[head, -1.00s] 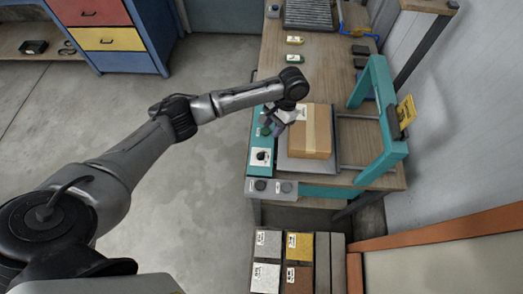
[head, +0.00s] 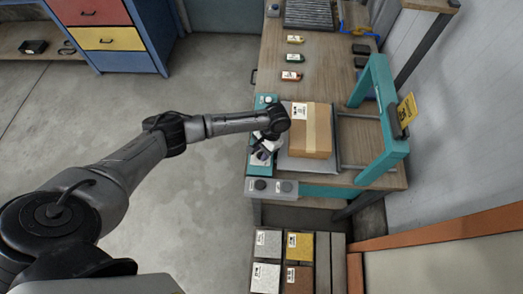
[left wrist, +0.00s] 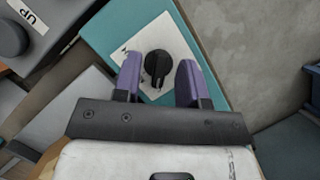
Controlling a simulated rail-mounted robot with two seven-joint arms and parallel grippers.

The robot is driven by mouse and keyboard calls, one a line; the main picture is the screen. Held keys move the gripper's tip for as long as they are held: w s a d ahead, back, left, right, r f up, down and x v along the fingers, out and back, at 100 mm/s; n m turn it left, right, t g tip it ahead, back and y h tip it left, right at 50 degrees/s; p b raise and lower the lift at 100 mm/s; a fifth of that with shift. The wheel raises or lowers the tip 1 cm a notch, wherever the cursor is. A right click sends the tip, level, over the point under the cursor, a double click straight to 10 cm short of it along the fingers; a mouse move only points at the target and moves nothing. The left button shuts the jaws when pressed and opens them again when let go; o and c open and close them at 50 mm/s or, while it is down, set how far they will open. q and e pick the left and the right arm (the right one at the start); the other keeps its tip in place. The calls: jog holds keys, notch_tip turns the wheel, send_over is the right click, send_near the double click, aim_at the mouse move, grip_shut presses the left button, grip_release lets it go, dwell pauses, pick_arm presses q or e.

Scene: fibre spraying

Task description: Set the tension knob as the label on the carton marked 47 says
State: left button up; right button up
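A brown carton (head: 321,128) with a tape strip sits on the grey plate of the teal machine. Its white label (head: 299,112) is too small to read. A black knob (left wrist: 157,64) on a white dial plate (left wrist: 178,46) is set in the teal panel; in the head view my gripper mostly covers it. My left gripper (head: 262,154) is over this panel, left of the carton. In the left wrist view its purple fingers (left wrist: 161,76) are apart, one on each side of the knob, without visible contact. My right gripper is not in view.
A teal frame (head: 378,120) with a yellow tag (head: 406,110) stands right of the carton. A grey box with round buttons (head: 271,188) is at the bench's near edge. Several small labelled items (head: 292,58) lie farther back. Sample blocks (head: 299,246) are below. The floor at left is clear.

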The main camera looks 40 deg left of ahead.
pick_arm(q)
jog(key=shift+c, duration=0.4)
grip_shut()
jog(key=shift+f, duration=0.1)
jog(key=shift+m+p, duration=0.5)
jog(key=shift+p, duration=0.15)
jog(key=shift+s+d+r+m+y+p, duration=0.1)
jog(key=shift+r+m+y+p, duration=0.1)
jog(key=shift+m+y+p, duration=0.7)
jog(key=m+t+p, duration=0.1)
jog(key=m+p, duration=0.2)
jog(key=m, duration=0.1)
jog(key=shift+f+y, duration=0.1)
jog(key=shift+y, duration=0.2)
jog(key=shift+f+m+t+y+p, duration=0.1)
jog(key=shift+m+t+y+p, duration=0.2)
jog(key=shift+m+p, duration=0.5)
jog(key=shift+f+m, duration=0.1)
jog(key=shift+m, duration=0.2)
